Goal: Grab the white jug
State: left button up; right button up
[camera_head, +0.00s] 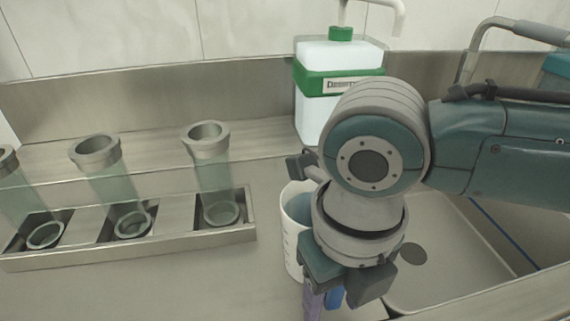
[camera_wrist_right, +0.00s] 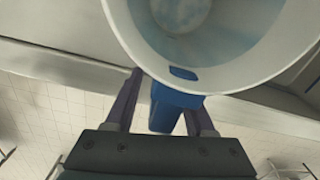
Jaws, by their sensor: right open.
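The white jug (camera_head: 293,240) stands on the steel counter left of the sink in the head view, partly hidden behind my right arm. It has measuring marks on its side. In the wrist view its white rim (camera_wrist_right: 256,80) fills the upper part, with a bluish inside. Its blue handle (camera_wrist_right: 176,110) points towards my right gripper (camera_wrist_right: 163,98). The gripper is open, with one purple finger on each side of the handle; I cannot tell whether either touches it. In the head view the right gripper (camera_head: 326,296) is beside the jug's near side. My left gripper is out of view.
A steel rack (camera_head: 170,244) with several clear tubes with grey collars stands at the left. A green and white bottle (camera_head: 312,85) stands behind the jug. The sink (camera_head: 455,250) and its tap (camera_head: 490,35) are at the right. Counter in front of the rack is clear.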

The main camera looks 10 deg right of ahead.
grip_shut()
dwell(0.4)
